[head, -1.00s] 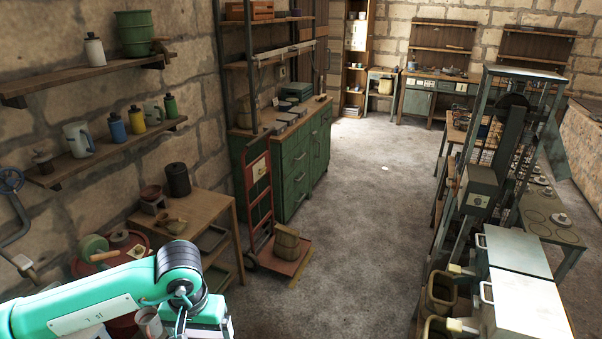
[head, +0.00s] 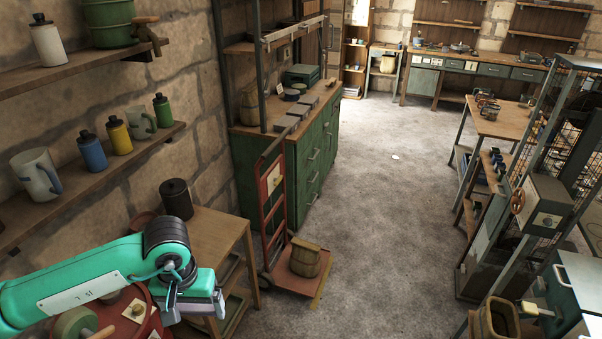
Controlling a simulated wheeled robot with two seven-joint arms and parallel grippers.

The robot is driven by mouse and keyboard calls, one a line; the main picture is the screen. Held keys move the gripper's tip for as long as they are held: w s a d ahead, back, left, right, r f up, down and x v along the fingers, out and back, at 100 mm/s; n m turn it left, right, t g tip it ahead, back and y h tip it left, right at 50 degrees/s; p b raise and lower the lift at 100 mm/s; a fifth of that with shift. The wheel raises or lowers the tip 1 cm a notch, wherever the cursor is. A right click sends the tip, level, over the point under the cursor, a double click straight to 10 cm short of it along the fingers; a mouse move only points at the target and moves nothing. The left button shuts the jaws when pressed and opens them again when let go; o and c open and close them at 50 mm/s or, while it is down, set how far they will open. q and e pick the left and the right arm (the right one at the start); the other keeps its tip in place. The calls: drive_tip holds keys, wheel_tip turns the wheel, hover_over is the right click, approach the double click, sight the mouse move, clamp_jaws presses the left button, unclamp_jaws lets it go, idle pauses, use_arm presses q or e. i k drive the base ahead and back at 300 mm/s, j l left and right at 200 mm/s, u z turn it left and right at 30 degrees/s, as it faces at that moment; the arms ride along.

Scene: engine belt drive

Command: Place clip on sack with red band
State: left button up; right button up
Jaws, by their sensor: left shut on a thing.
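My left gripper (head: 196,307) is at the lower left, in front of the wooden side table and beside a red drum (head: 128,312). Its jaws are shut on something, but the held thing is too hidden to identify. I cannot pick out a clip. I see no sack with a red band that I can be sure of. A small brown container (head: 250,107) on the green cabinet is too small to tell apart. My right gripper is not in view.
A wooden side table (head: 215,235) is at left. Shelves of bottles and mugs line the left wall. The grey floor (head: 385,235) is open in the middle.

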sight(310, 245)
drive_tip(key=i+l, duration=0.3)
drive_tip(key=i, duration=0.2)
drive_tip(key=i+l, duration=0.3)
drive_tip(key=i, duration=0.2)
drive_tip(key=i+l, duration=0.3)
drive_tip(key=i, duration=0.25)
drive_tip(key=i+l, duration=0.3)
drive_tip(key=i, duration=0.2)
drive_tip(key=i+l, duration=0.3)
drive_tip(key=i, duration=0.2)
drive_tip(key=i+l, duration=0.3)
drive_tip(key=l, duration=0.2)
